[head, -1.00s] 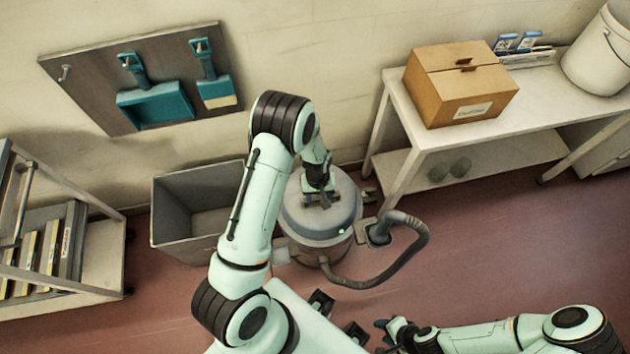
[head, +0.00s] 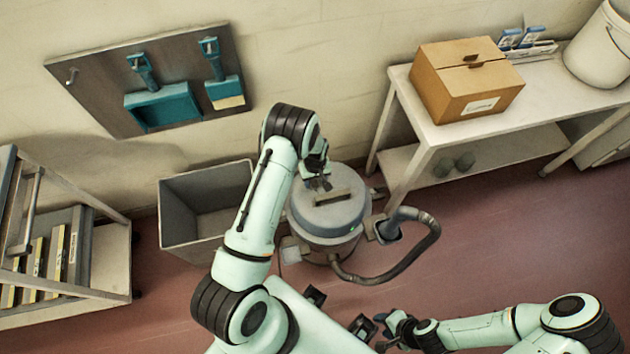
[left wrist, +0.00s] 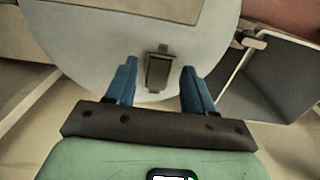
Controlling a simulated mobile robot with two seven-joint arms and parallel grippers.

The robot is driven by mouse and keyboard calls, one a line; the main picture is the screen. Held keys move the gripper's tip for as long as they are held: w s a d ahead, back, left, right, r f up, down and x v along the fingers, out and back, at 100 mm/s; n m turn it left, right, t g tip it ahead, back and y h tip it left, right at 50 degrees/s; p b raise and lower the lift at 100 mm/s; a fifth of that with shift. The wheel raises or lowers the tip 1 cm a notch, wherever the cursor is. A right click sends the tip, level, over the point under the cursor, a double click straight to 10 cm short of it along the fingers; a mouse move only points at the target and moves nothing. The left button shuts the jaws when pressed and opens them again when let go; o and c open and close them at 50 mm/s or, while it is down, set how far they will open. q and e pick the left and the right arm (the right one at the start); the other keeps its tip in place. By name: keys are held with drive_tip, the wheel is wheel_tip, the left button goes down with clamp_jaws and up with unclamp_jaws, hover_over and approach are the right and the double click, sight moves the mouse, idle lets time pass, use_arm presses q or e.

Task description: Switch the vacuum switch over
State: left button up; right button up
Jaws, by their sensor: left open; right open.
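The vacuum (head: 345,215) is a round grey drum with a domed lid, standing on the floor by the wall. A dark raised bar (head: 333,197) lies across its lid, and a small green light shows on the lid's front. My left gripper (head: 319,184) is open over the lid's wall side. In the left wrist view, a small dark switch-like piece (left wrist: 158,70) on the lid lies between the spread blue fingers of my left gripper (left wrist: 158,72). I cannot tell its setting or whether a finger touches it. My right gripper (head: 382,332) is open and empty at the bottom, away from the vacuum.
A grey bin (head: 205,245) stands left of the vacuum. A hose (head: 415,258) loops out to its right. A white table (head: 445,130) with a cardboard box (head: 465,80) is at the right, a rack (head: 75,265) at the left. Floor at right is clear.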

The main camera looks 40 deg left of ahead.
use_arm(q)
drive_tip(key=shift+f, duration=0.6)
clamp_jaws()
drive_tip(key=shift+a, duration=0.1)
drive_tip(key=shift+w+a+r+g+h, duration=0.1)
drive_tip(key=shift+w+g+h, duration=0.05)
drive_tip(key=shift+g+h, duration=0.4)
drive_tip(key=shift+w+a+r+g+h, duration=0.1)
drive_tip(key=shift+g+h, duration=0.25)
drive_tip(key=shift+h, duration=0.3)
